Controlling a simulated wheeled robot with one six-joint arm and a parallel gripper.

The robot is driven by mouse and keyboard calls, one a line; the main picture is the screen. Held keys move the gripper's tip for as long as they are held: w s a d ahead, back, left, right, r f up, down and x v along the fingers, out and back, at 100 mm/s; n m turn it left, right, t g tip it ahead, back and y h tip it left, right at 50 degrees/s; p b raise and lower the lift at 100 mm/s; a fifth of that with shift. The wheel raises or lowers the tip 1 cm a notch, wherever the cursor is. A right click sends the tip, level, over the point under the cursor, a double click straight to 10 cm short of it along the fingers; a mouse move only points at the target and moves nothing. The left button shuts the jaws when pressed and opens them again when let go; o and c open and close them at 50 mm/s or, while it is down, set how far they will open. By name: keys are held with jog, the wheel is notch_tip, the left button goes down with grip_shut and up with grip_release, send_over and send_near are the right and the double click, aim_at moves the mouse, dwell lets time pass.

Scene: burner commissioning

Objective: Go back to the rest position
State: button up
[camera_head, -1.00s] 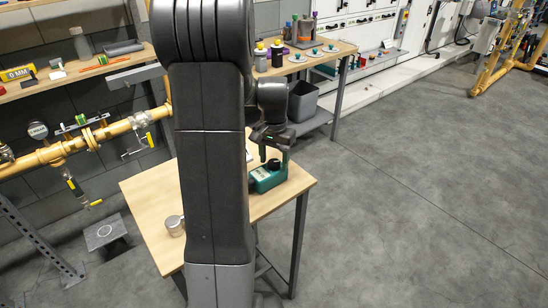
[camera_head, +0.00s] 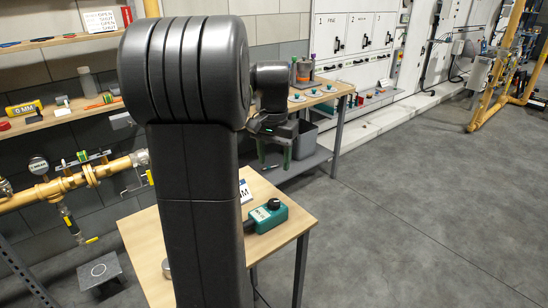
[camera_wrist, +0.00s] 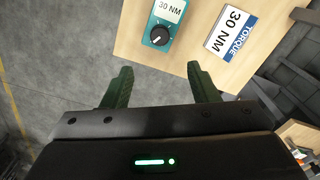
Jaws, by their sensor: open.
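My gripper (camera_head: 274,158) hangs above the far end of the small wooden table (camera_head: 143,237) in the head view, with its green fingers pointing down. In the wrist view my gripper (camera_wrist: 160,84) has its two green fingers wide apart with nothing between them. A green tool with a black knob (camera_head: 267,215) lies on the table, below and apart from the fingers. It also shows in the wrist view, with its "30 NM" label (camera_wrist: 170,10). My arm hides part of the table.
A yellow pipe with valves (camera_head: 65,184) runs at the left. A bench with bottles and discs (camera_head: 325,92) and a grey bin (camera_head: 305,140) stand behind. The floor (camera_head: 420,210) at the right is clear.

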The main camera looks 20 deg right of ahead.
aim_at(274, 202)
dwell(0.4)
notch_tip(274, 202, down, 14)
jog(key=shift+r, duration=0.1)
dwell(0.5)
jog(key=shift+n, duration=0.3)
jog(key=n, duration=1.4)
jog(key=shift+n, duration=0.4)
jog(key=n, duration=0.4)
jog(key=shift+n+b, duration=0.35)
jog(key=shift+n, duration=0.05)
dwell(1.2)
